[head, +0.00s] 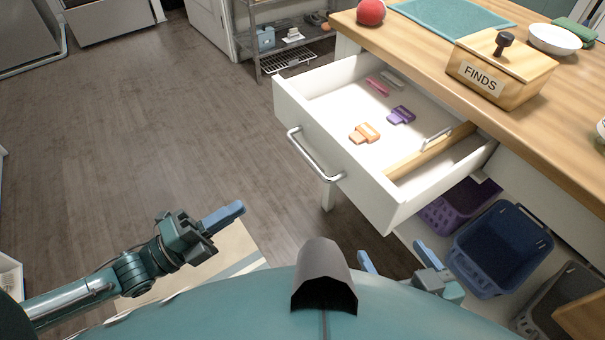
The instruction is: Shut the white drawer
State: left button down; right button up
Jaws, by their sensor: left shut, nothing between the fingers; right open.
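The white drawer (370,195) stands pulled out from under the wooden counter, in the upper right of the head view. Its metal bar handle (313,158) is on its front face. Small orange, purple and pink items lie inside it, with a wooden divider near its right side. My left gripper (228,213) is shut and empty, low over the floor to the left of the drawer and apart from it. My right gripper (392,255) is open, just below the drawer's near corner in the picture; whether it touches the drawer I cannot tell. My body hides part of the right arm.
The wooden counter (560,125) holds a FINDS box (499,72), a red ball (371,11) and a white bowl (554,39). Purple (455,208) and blue (502,248) baskets sit on a shelf below. A wire rack (283,50) stands behind.

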pick_arm(q)
jog(key=x, duration=1.3)
pick_arm(e)
jog(key=shift+s+a, duration=0.1)
pick_arm(q)
jog(key=shift+w+d, duration=0.15)
